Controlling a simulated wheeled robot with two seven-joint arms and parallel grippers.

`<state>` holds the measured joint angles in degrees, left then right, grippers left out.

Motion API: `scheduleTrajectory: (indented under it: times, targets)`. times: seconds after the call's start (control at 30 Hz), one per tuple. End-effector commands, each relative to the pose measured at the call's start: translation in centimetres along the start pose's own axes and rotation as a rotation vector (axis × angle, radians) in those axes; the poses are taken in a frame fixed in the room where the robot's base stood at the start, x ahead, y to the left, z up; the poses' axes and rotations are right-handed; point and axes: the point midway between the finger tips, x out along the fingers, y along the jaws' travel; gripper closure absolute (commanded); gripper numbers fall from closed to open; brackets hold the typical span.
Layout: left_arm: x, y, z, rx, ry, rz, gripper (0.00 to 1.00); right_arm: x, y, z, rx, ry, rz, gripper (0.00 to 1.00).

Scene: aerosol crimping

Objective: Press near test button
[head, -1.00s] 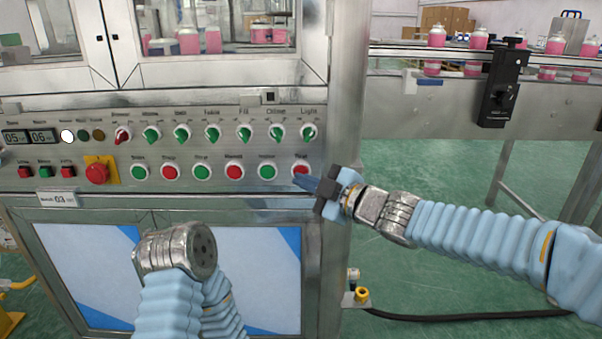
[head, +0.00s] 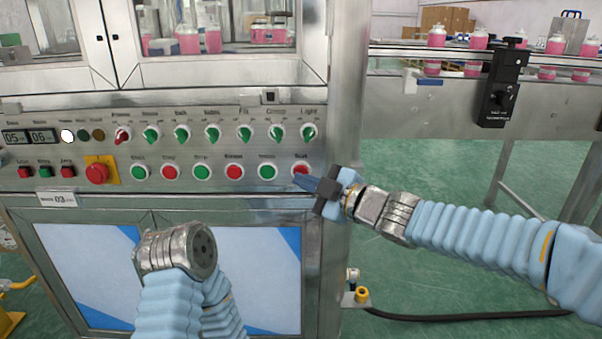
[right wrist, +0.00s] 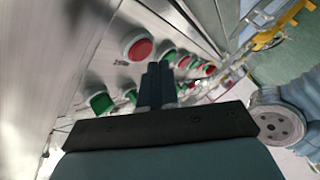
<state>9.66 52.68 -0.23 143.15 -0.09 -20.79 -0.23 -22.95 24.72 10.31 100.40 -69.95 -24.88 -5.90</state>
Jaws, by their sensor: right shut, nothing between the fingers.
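The control panel (head: 230,188) carries a lower row of round red and green buttons with white rims. The rightmost red button (head: 300,170) is right at the tips of my right gripper (head: 304,182); I cannot tell whether they touch. The labels are too blurred to read surely, so I cannot confirm which button is the test one. In the right wrist view, my right gripper (right wrist: 158,72) is shut and empty, its dark fingers pointing at the panel. A red button (right wrist: 138,47) shows just left of and beyond the tips. My left arm's end shows without its gripper.
A row of selector knobs (head: 213,133) sits above the buttons. A red emergency stop (head: 97,173) on a yellow plate is at the left. A conveyor (head: 430,90) with pink bottles stands at the right. Green floor lies open below it.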

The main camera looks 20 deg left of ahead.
Motion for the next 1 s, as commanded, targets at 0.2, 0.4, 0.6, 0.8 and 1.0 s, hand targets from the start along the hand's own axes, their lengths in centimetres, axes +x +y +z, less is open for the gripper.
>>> scheduleTrajectory:
  times: [0.2, 0.4, 0.6, 0.8, 1.0]
  targets:
    - [-0.31, 0.11, -0.01, 0.0, 0.0, 0.0, 0.65, 0.17, 0.19, 0.05, 0.001, 0.0, -0.001, 1.0]
    - [-0.79, 0.29, -0.02, 0.0, 0.0, 0.0, 0.65, 0.58, 0.54, 0.3, 0.001, 0.001, 0.0, 1.0]
    - [-0.7, 0.25, -0.02, 0.0, 0.0, 0.0, 0.65, 0.59, 0.46, 0.39, 0.0, 0.001, 0.0, 1.0]
    - [-0.77, 0.28, -0.02, 0.0, 0.0, 0.0, 0.65, 0.63, 0.5, 0.41, 0.0, 0.0, 0.0, 1.0]
    - [-0.97, 0.35, -0.02, 0.0, 0.0, 0.0, 0.65, 0.78, 0.61, 0.52, 0.001, 0.0, 0.0, 1.0]
